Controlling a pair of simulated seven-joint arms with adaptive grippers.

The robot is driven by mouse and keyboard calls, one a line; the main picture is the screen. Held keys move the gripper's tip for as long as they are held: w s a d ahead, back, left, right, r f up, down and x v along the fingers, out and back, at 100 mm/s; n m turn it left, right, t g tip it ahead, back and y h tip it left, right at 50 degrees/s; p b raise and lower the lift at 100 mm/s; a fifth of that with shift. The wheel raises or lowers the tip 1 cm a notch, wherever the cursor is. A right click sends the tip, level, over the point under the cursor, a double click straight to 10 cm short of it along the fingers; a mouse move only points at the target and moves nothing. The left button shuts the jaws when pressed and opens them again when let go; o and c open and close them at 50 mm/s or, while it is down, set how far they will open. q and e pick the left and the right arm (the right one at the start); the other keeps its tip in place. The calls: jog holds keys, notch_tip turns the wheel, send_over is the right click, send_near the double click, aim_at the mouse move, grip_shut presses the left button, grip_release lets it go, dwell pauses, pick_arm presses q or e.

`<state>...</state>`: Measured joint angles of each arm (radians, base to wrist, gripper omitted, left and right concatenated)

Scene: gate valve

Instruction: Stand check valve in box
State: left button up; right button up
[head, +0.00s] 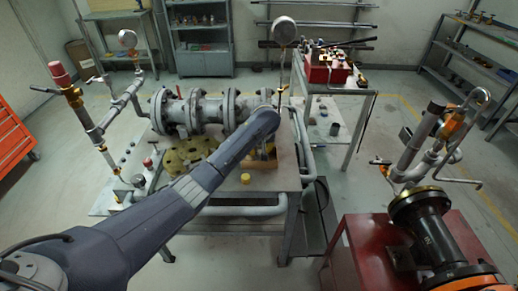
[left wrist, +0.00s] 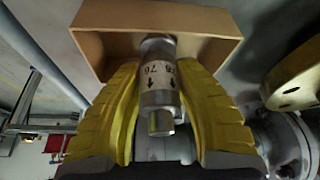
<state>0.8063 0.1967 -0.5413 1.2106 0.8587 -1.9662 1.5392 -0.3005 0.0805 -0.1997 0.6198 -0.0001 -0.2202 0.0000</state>
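The check valve (left wrist: 158,90) is a grey metal cylinder with a marked pale band, seen between the yellow fingers in the left wrist view. My left gripper (left wrist: 158,68) appears shut on it, with the fingertips against both sides or very close. The valve's far end reaches into the opening of the tan box (left wrist: 90,35); whether it touches the floor is not clear. In the head view my left arm covers the gripper and the valve, and only part of the box (head: 262,165) shows on the workbench (head: 285,178). My right gripper is not in view.
A flanged pipe run (head: 205,112) lies along the back of the workbench close to my left arm. Yellow flanges (head: 185,153) and a small yellow cap (head: 246,178) are nearby. A round gauge (head: 284,30) rises behind. A red cabinet (head: 365,250) stands at right.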

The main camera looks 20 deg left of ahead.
pick_arm(q)
jog(key=o, duration=0.4)
jog(key=shift+r, duration=0.1)
jog(key=shift+v, duration=6.05)
